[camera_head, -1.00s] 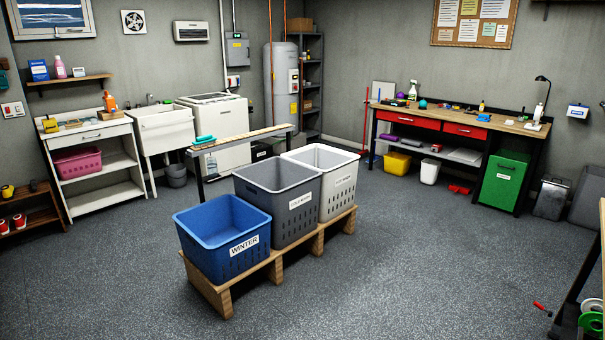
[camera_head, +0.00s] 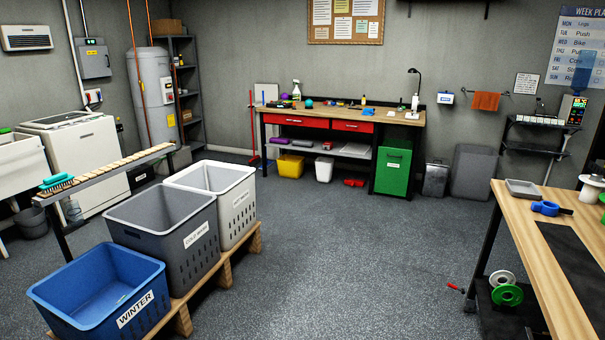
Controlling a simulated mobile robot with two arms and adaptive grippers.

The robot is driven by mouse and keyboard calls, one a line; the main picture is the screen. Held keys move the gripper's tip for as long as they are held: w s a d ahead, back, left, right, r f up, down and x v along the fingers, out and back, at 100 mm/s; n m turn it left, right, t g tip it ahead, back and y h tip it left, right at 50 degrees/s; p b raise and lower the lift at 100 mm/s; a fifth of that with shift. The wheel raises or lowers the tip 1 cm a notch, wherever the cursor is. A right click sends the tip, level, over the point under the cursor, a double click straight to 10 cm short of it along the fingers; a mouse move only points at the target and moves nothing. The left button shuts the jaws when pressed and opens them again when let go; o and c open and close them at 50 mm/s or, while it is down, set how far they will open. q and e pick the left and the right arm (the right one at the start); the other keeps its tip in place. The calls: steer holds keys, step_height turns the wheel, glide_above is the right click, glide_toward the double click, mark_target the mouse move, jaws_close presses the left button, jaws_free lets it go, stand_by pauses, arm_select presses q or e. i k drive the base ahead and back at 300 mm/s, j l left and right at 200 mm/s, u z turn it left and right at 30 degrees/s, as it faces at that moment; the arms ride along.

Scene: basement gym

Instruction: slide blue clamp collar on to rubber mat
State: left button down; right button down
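A blue clamp collar (camera_head: 546,208) lies on the wooden table at the right edge of the head view. It is a ring with a dark piece at its right side. A dark flat rubber mat (camera_head: 578,262) lies on the same table, nearer than the collar and partly cut off by the picture's right edge. The collar appears apart from the mat, on bare wood beyond it. Neither of my grippers is in view.
The wooden table (camera_head: 552,262) also bears a grey tray (camera_head: 522,189) and white and green items. Green and white plates sit on a low shelf under it. Blue, grey and white bins stand on a pallet at left. The floor (camera_head: 345,245) between is mostly clear; a red-handled tool (camera_head: 456,288) lies near the table.

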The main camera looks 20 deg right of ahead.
mark_target(547, 209)
steer(key=i+l+z, duration=0.25)
steer(key=i+z, duration=0.6)
steer(key=i, duration=0.3)
steer(key=i+j+z, duration=0.1)
steer(key=i+z, duration=0.35)
steer(key=i, duration=0.15)
steer(key=i+z, duration=0.4)
steer(key=i+j+z, duration=0.25)
steer(key=i+z, duration=0.15)
steer(key=i+j+z, duration=0.8)
